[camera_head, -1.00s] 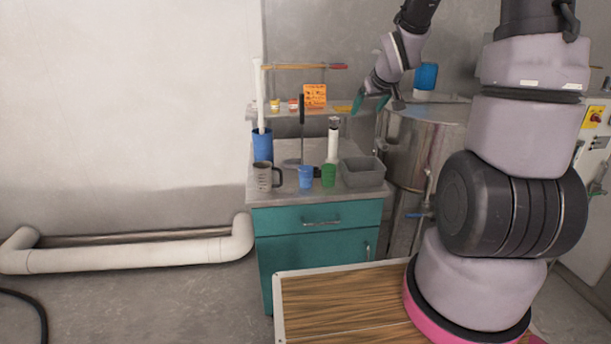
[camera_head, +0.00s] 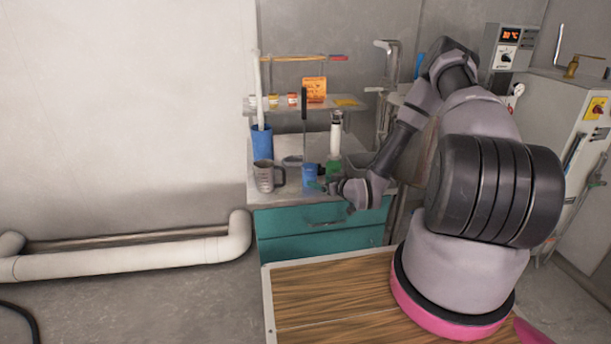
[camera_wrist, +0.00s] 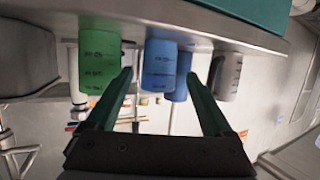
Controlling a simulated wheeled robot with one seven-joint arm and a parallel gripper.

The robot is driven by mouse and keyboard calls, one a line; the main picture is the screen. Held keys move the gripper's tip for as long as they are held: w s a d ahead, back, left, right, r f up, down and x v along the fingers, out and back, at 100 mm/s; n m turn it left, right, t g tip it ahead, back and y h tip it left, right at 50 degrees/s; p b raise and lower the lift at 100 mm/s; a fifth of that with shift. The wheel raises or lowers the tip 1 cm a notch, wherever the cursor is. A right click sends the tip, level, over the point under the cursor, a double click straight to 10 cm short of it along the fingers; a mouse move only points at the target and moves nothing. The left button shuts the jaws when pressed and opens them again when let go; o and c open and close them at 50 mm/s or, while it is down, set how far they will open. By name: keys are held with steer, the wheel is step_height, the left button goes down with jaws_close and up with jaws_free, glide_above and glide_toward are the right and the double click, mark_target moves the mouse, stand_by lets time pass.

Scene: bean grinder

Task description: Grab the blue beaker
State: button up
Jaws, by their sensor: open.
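The blue beaker (camera_head: 309,173) stands on the counter near its front edge. In the wrist view, which is upside down, the blue beaker (camera_wrist: 160,60) shows between my two green fingers, ahead of the fingertips or level with them; I cannot tell which. My gripper (camera_wrist: 160,74) is open with nothing held. In the head view my gripper (camera_head: 318,186) is at the counter's front edge, low by the blue beaker, partly covering its lower part. The green beaker (camera_wrist: 100,55) is beside the blue one, close to one finger; it also shows in the head view (camera_head: 333,167).
A grey jug (camera_head: 264,177) stands left of the blue beaker, and a tall blue container (camera_head: 262,142) behind it. A grey bin (camera_wrist: 25,60) is past the green beaker. The teal cabinet (camera_head: 300,247) is below the counter. A shelf with small jars hangs behind.

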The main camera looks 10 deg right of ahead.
mark_target(305, 175)
steer(key=x, duration=1.1)
steer(key=shift+w, duration=0.15)
steer(key=c, duration=1.3)
steer(key=shift+o, duration=0.2)
steer(key=shift+r, duration=0.2)
